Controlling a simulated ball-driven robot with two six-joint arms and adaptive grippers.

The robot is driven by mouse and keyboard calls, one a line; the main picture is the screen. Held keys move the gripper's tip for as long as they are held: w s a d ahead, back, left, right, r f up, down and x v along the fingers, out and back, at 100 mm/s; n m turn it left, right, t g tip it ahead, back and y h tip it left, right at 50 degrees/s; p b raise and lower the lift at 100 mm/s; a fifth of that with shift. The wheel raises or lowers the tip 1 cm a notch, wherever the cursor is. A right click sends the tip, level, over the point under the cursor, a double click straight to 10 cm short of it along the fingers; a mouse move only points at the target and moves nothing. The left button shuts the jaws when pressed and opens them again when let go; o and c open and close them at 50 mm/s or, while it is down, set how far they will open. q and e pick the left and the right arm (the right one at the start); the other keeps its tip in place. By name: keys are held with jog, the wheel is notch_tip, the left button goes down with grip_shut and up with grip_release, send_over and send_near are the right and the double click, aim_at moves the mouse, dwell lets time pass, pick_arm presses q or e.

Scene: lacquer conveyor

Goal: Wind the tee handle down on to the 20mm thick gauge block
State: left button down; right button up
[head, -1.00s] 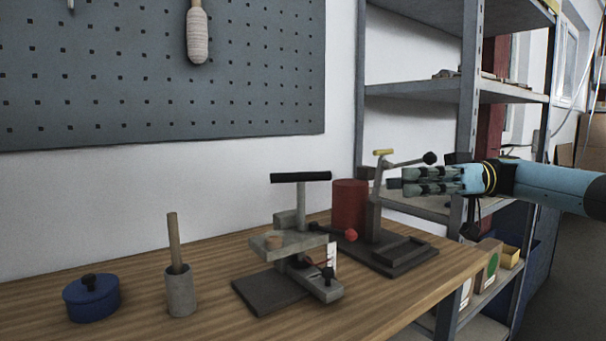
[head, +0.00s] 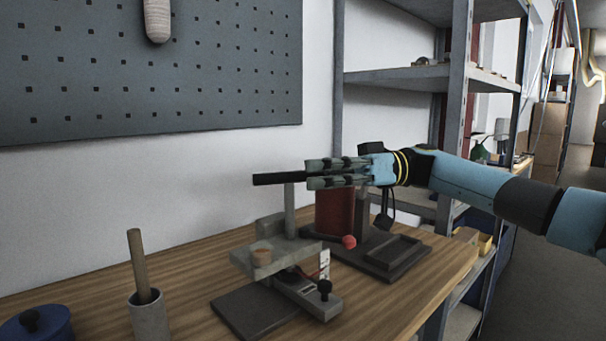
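The black tee handle (head: 278,179) is a horizontal bar on top of an upright grey stem (head: 290,212) rising from a small grey press (head: 252,262) on the bench. My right gripper (head: 318,173) reaches in from the right at the bar's right end, which its fingers hide. Its two fingers, one above the other, look apart; whether they touch the bar is unclear. I cannot clearly pick out the 20mm gauge block; a part with a dark knob (head: 325,290) sits low on the press. My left gripper is out of view.
A wooden dowel (head: 139,265) stands in a grey cup (head: 150,316) at the left, beside a blue lidded pot (head: 38,328). Shelving stands behind.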

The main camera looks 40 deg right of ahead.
jog(key=shift+x, duration=1.05)
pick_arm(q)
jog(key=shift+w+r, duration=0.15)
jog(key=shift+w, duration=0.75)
pick_arm(e)
jog(key=shift+c, duration=0.4)
jog(key=shift+c, duration=1)
grip_shut()
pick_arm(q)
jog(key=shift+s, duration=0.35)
